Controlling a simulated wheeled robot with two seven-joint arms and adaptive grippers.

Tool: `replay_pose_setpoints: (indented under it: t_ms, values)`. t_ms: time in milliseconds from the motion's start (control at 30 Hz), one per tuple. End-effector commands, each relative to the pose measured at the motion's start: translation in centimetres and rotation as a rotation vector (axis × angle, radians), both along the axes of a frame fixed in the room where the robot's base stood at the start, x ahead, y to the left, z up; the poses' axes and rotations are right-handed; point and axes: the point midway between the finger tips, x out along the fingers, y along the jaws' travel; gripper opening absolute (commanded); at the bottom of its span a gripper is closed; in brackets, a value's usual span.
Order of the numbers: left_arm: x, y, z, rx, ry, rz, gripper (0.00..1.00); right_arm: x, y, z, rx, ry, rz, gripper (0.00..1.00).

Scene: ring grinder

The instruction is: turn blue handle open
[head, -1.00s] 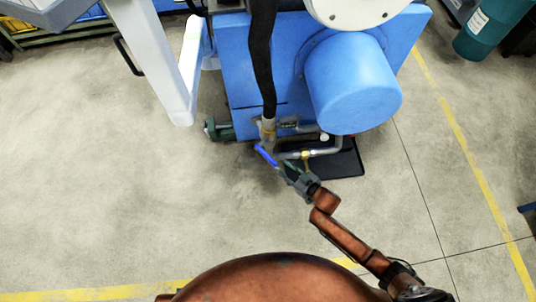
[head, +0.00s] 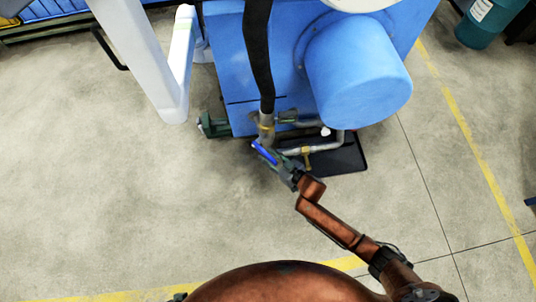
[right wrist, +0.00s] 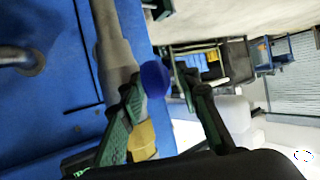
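The blue handle (head: 263,152) is a short bar on the pipe at the foot of the blue machine. In the head view it points up-left from my right gripper (head: 272,160), which overlaps its lower end. In the right wrist view the blue handle (right wrist: 155,78) shows its rounded end between the two green-padded fingers of my right gripper (right wrist: 168,112). The fingers are apart, with a gap on the right finger's side. The left finger is close to the handle; I cannot tell whether it touches. My left gripper is not in view.
The grey pipe (head: 330,145) and a brass fitting (head: 306,155) lie right of the handle, above a black tray (head: 345,160). A black hose (head: 258,60) comes down from above. The blue machine (head: 235,75) stands behind. The floor (head: 110,190) at left is clear.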

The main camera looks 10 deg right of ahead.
Motion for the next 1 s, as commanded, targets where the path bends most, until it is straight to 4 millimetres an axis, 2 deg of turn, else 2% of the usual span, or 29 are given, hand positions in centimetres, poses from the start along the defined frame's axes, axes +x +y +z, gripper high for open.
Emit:
replay_pose_setpoints:
  t_ms: [300,733,1000]
  values:
    - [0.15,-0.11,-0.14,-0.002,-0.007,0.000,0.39,0.11,0.07,0.00,0.000,0.000,0.000,0.30]
    - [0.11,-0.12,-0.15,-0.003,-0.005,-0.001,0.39,0.08,0.03,-0.03,0.000,0.000,0.000,0.00]
    - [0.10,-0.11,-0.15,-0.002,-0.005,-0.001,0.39,0.08,0.03,-0.04,0.000,0.000,0.000,0.00]
